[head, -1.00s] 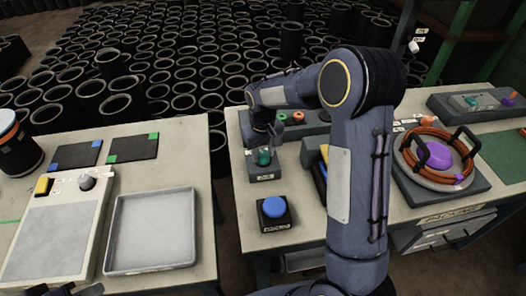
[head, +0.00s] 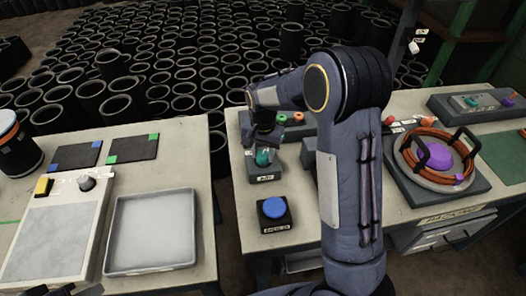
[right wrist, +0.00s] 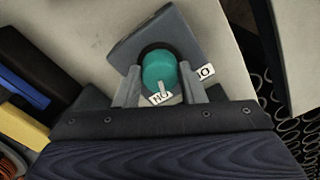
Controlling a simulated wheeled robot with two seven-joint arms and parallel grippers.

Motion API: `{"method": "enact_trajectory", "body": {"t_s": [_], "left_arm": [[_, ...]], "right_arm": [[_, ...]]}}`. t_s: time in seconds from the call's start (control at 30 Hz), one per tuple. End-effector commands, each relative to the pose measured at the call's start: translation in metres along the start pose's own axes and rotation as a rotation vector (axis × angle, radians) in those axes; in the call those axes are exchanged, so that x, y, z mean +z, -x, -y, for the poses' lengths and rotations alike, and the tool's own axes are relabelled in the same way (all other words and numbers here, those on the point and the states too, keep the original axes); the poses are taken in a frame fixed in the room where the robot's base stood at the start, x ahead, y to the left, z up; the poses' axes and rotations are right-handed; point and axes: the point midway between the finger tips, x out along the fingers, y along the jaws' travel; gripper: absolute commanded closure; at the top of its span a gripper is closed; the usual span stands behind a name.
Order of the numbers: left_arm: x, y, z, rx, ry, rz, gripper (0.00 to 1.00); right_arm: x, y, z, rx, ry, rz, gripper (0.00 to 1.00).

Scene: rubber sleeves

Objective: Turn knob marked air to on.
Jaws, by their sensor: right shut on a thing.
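The teal knob (head: 263,157) sits on a small grey block (head: 262,170) at the left end of the right table, with a small label on its front too small to read surely. My right gripper (head: 264,141) comes down over it from above. In the right wrist view, the fingers of my right gripper (right wrist: 159,86) are on both sides of the teal knob (right wrist: 158,68), shut on it. A white mark on the knob points toward a white label (right wrist: 160,98), lettered like ON upside down. A second label (right wrist: 205,72) is partly hidden by a finger. A dark shape at the lower left edge may be my left gripper.
A blue button (head: 274,207) stands in front of the knob block. Green and orange knobs (head: 298,117) are behind it. A coil of orange hose (head: 423,137) lies on a fixture to the right. A grey tray (head: 152,264) is on the left table, across a gap.

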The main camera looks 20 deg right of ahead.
Motion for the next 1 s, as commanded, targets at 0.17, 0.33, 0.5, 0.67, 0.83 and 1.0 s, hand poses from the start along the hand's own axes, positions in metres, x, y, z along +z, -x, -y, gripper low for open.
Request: {"method": "enact_trajectory", "body": {"t_s": [0.17,0.33,0.5,0.67,0.83,1.0], "left_arm": [[-0.0007,0.0013,-0.0006,0.0,0.0,0.0,0.78],[-0.0009,0.0017,-0.0008,0.0,0.0,0.0,0.78],[-0.0009,0.0018,-0.0008,0.0,0.0,0.0,0.78],[-0.0009,0.0018,-0.0008,0.0,0.0,0.0,0.78],[-0.0009,0.0018,-0.0008,0.0,0.0,0.0,0.78],[-0.0009,0.0018,-0.0008,0.0,0.0,0.0,0.78]], "right_arm": [[-0.0011,0.0015,0.0005,-0.002,-0.079,-0.004,0.86],[-0.0011,0.0014,0.0006,-0.003,-0.119,-0.004,0.86],[-0.0011,0.0014,0.0007,-0.004,-0.135,-0.004,0.86],[-0.0012,0.0013,0.0007,-0.004,-0.136,-0.003,0.86],[-0.0012,0.0014,0.0007,-0.004,-0.136,-0.003,0.86],[-0.0009,0.001,0.0005,-0.002,-0.135,-0.003,0.42]]}}
